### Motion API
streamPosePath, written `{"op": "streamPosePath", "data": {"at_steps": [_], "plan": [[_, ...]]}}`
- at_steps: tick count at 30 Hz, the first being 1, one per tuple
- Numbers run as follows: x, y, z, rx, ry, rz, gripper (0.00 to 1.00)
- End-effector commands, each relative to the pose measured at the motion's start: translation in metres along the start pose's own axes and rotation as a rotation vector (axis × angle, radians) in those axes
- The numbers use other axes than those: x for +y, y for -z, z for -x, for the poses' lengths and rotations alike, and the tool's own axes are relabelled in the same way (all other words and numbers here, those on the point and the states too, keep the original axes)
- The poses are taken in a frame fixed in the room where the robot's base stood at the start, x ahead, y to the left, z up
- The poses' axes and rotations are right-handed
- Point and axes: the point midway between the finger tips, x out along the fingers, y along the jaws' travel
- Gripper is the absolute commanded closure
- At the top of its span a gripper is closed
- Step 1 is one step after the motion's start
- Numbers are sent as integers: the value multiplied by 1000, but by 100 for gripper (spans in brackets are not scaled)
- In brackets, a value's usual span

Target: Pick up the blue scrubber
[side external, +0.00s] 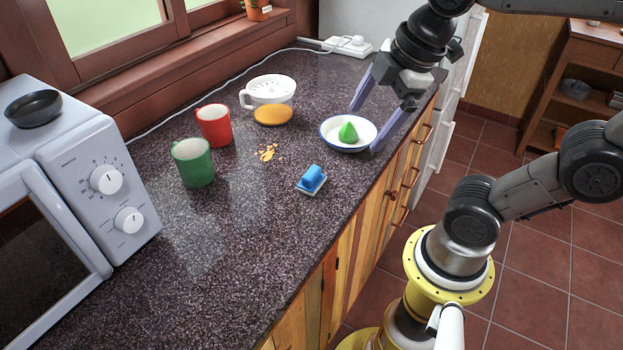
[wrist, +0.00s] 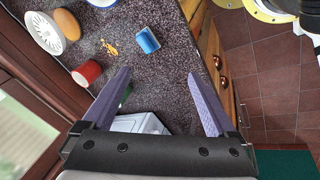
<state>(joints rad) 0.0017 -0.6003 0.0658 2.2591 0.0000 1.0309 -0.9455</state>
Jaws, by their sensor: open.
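The blue scrubber (side external: 312,178) lies on the dark speckled counter near its front edge, with a pale underside. In the wrist view the scrubber (wrist: 148,40) shows above the gap between my fingertips, apart from them. My gripper (side external: 364,128) is open and empty, held above the counter. In the side view its fingers overlap the white bowl. The gripper (wrist: 159,75) also shows in the wrist view with both purple fingers spread wide.
A white bowl (side external: 328,138) holds a green item. Yellow crumbs (side external: 268,152), a green mug (side external: 194,163), a red mug (side external: 214,125), a white strainer (side external: 271,89) and an orange-brown round item (side external: 273,115) are on the counter. A microwave (side external: 90,170) stands left.

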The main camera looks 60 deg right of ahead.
Motion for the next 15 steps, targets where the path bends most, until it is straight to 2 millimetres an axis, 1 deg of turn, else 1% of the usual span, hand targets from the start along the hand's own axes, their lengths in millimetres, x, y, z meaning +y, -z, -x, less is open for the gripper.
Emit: {"op": "streamPosePath", "data": {"at_steps": [1,4,6,8,9,11,12,15], "plan": [[11,7,-3,-20,30,110,7],[31,21,-13,-50,100,340,7],[46,32,-26,-65,162,494,7],[58,40,-38,-73,214,596,7],[63,43,-47,-78,246,640,7],[70,48,-60,-84,285,675,7],[74,50,-68,-90,306,680,7],[78,52,-85,-102,346,674,7]]}}
